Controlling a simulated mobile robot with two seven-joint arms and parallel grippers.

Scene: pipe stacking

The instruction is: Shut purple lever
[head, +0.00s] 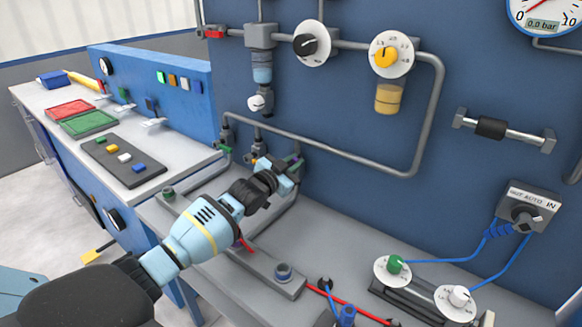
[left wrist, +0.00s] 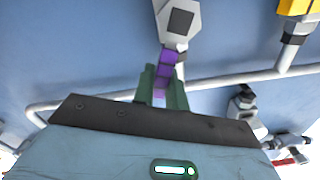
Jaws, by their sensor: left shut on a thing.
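The purple lever (left wrist: 168,62) hangs below a grey valve body (left wrist: 179,20) in the left wrist view. Its lower part is between the two green fingers of my left gripper (left wrist: 162,88), which is shut on it. In the head view my left gripper (head: 291,163) is at the pipework along the foot of the blue panel. There the gripper mostly hides the lever, and I cannot tell its exact angle. My right gripper is not in view.
A grey pipe (head: 350,160) loops close above and behind the gripper. Other small valves (head: 225,148) stand to its left. A grey block with a round fitting (head: 284,272) lies in front, and dials with blue cables (head: 440,261) are at right.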

